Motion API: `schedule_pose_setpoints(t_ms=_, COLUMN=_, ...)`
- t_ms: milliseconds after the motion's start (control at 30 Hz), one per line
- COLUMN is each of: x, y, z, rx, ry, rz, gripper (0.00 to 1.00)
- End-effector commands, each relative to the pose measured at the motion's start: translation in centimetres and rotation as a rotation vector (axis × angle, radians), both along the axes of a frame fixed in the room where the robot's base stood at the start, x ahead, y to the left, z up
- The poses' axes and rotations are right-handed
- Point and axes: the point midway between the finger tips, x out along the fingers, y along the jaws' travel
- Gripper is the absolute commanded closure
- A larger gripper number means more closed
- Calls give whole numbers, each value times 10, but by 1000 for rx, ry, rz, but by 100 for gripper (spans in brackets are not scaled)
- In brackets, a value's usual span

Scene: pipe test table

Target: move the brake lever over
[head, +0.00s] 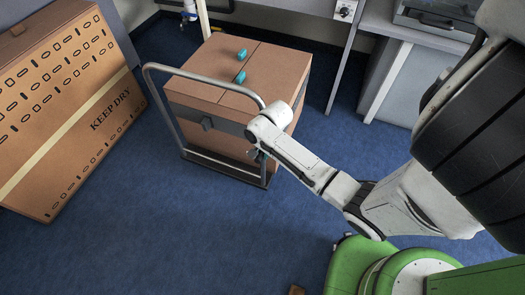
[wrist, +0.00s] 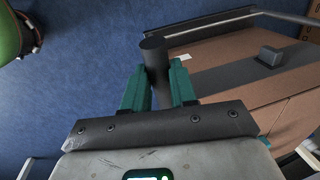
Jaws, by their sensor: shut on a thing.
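The brake lever (wrist: 154,55) is a dark, round-ended bar standing up between my fingers in the wrist view. My gripper (wrist: 158,82) has two teal fingers, one on each side of the lever, shut on it. The lever's lower end is hidden behind the gripper body. In the head view my gripper (head: 258,156) is low at the front right of the trolley (head: 222,168), close to the box side. The lever is too small and covered there to make out clearly.
A large cardboard box (head: 230,110) with two teal pieces (head: 240,77) on top sits on the trolley. The trolley's grey handle loop (head: 172,115) stands in front of it. A "KEEP DRY" box (head: 65,105) leans at left. Blue floor (head: 200,235) in front is mostly clear.

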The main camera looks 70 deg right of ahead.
Motion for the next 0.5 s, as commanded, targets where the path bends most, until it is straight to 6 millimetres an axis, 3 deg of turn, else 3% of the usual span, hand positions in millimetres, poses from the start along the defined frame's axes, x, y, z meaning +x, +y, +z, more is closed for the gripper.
schedule_pose_setpoints(t_ms=200, x=0, y=0, z=0, rx=1, ry=1, rz=0, gripper=100)
schedule_pose_setpoints(t_ms=500, x=0, y=0, z=0, rx=1, ry=2, rz=0, gripper=100)
